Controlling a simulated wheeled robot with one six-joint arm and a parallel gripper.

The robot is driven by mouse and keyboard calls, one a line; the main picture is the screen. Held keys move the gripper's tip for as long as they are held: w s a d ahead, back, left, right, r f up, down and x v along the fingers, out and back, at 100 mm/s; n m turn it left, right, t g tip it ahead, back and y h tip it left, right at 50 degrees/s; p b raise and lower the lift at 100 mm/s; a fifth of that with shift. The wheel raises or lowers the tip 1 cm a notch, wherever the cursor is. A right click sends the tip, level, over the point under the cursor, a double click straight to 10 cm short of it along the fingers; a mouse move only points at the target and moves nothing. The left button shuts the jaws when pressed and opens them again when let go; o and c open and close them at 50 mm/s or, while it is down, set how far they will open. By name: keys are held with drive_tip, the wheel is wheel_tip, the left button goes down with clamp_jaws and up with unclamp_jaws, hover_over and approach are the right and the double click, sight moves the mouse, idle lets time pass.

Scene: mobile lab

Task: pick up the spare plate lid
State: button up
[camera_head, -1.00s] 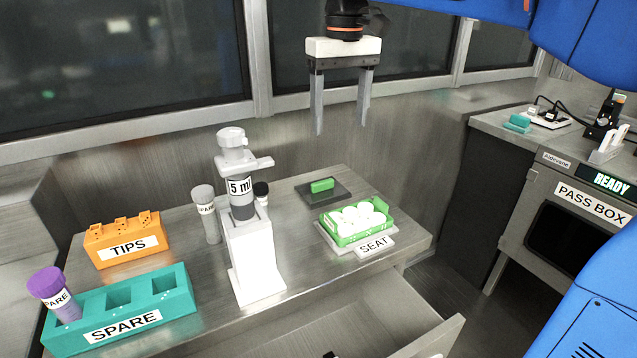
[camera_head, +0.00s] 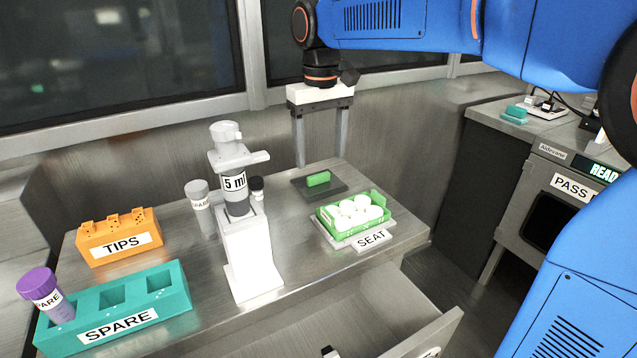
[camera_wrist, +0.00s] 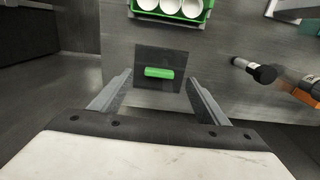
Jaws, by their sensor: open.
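The spare plate lid is a dark flat plate (camera_head: 333,190) with a green handle (camera_head: 318,179) on top. It lies on the bench behind the green tray. In the wrist view the lid (camera_wrist: 147,88) and its green handle (camera_wrist: 160,73) show ahead of my gripper (camera_wrist: 160,82), between the lines of its two fingers. My gripper (camera_head: 321,158) is open and empty, with its fingers pointing down, above and at the back edge of the lid in the head view. The exact height gap cannot be told.
A green tray of white round items (camera_head: 352,217) sits on the SEAT plate in front of the lid. An open drawer (camera_head: 345,305) juts out at the front.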

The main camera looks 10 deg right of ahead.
sight(320, 176)
drive_tip(key=shift+w+f, duration=0.2)
drive_tip(key=shift+f, duration=2.75)
drive_tip(key=c, duration=1.1)
